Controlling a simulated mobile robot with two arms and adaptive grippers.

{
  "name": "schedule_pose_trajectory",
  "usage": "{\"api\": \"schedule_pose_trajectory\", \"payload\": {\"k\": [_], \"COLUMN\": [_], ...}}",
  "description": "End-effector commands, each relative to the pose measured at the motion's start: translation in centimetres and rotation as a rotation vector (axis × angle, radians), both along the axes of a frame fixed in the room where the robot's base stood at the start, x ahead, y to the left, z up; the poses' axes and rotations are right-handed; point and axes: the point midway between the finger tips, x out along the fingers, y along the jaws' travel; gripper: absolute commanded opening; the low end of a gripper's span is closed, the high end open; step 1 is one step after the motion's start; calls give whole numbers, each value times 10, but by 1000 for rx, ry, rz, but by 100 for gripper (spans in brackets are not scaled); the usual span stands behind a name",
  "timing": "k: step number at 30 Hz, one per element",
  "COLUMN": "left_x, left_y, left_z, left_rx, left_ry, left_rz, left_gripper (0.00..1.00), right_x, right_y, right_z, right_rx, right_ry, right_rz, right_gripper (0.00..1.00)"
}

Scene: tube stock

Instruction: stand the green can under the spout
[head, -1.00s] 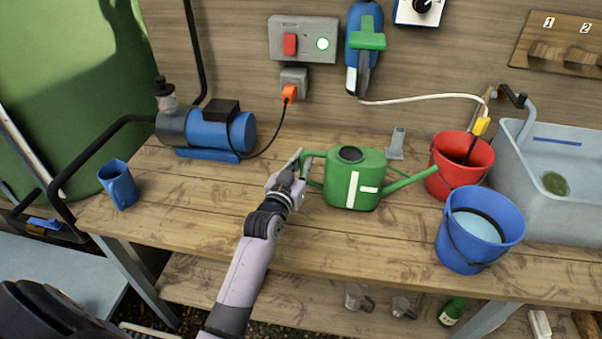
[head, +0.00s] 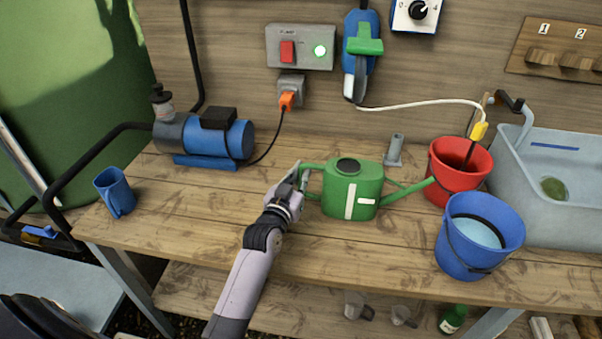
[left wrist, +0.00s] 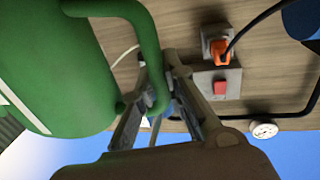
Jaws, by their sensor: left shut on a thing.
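The green can (head: 338,200) is a watering can with a white mark on its side. It stands upright on the wooden bench, its long spout pointing right toward the red bucket. My left gripper (head: 301,179) is shut on the can's handle at its left side. In the left wrist view, the green handle (left wrist: 154,65) passes between the fingers of the left gripper (left wrist: 150,112), and the can's body (left wrist: 60,75) fills the left. A grey curved pipe (head: 526,122) rises at the sink's back left corner. My right gripper is not in view.
A red bucket (head: 440,192) and a blue bucket (head: 456,245) stand right of the can, before the grey sink (head: 560,222). The bench front between mug and blue bucket is clear.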

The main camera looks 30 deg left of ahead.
Motion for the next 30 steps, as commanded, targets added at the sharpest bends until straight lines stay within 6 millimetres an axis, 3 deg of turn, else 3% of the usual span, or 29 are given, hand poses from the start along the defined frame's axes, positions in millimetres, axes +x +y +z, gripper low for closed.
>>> {"api": "schedule_pose_trajectory", "payload": {"k": [8, 9, 19, 30], "left_x": [0, 0, 0, -5], "left_y": [0, 0, 0, 0], "left_z": [-1, -1, -2, -4], "left_rx": [-1, -1, 0, 2], "left_ry": [0, 1, 2, 5], "left_rz": [0, 0, 0, 0], "left_gripper": [0, 13, 35, 35], "right_x": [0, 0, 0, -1], "right_y": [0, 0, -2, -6], "right_z": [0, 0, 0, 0], "right_rx": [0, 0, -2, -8], "right_ry": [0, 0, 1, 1], "right_rz": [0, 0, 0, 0], "right_gripper": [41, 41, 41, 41]}}
